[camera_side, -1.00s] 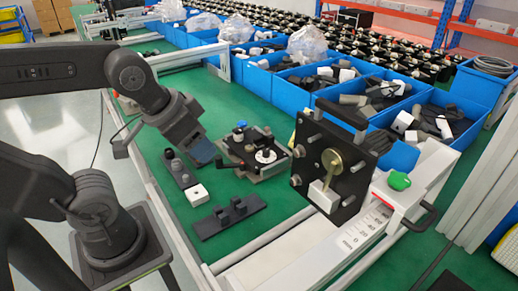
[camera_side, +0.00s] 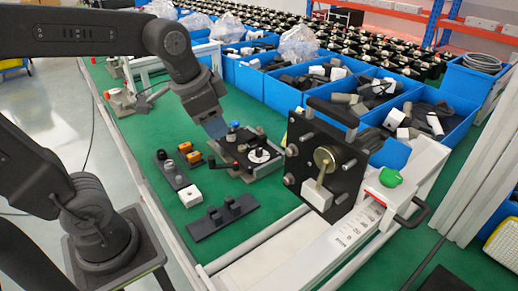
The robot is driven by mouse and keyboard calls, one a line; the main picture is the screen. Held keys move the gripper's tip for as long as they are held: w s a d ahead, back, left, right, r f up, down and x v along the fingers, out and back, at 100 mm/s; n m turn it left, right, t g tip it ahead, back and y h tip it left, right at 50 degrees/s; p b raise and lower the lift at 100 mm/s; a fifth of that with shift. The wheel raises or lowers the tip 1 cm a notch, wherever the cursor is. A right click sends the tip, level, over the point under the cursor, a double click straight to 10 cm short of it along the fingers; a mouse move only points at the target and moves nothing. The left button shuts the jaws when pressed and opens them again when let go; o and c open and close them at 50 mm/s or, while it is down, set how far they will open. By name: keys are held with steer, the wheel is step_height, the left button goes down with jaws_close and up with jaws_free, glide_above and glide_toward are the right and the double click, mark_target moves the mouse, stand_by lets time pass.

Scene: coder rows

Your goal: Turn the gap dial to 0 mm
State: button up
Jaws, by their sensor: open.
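A round white dial (camera_side: 259,155) with a dark centre sits on a black fixture (camera_side: 240,168) on the green table. I cannot read its marks, and I cannot tell for sure that it is the gap dial. A blue knob (camera_side: 234,125) stands at the fixture's back edge. My gripper (camera_side: 216,129) has blue-grey fingertips, points down and is just left of the blue knob. It is open and holds nothing that I can see. I cannot tell whether it touches the knob.
Left of the fixture are orange blocks (camera_side: 190,153), a dark strip with pegs (camera_side: 172,170) and a white block (camera_side: 190,196). A black bracket (camera_side: 222,216) lies in front. A black plate with a brass disc (camera_side: 325,160) stands right. Blue bins (camera_side: 277,98) line the back.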

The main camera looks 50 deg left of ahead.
steer(key=w+a+f+m+g, duration=0.1)
steer(key=w+a+m, duration=0.2)
steer(key=w, duration=0.3)
steer(key=w+a+f+m+g, duration=0.1)
steer(key=w+a+f+m, duration=0.15)
steer(key=w, duration=0.45)
steer(key=m+g, duration=0.2)
steer(key=m, duration=0.4)
glide_toward(259, 149)
step_height(259, 149, down, 10)
steer(key=shift+r, duration=0.15)
steer(key=shift+c, duration=0.5)
steer(key=c, duration=0.8)
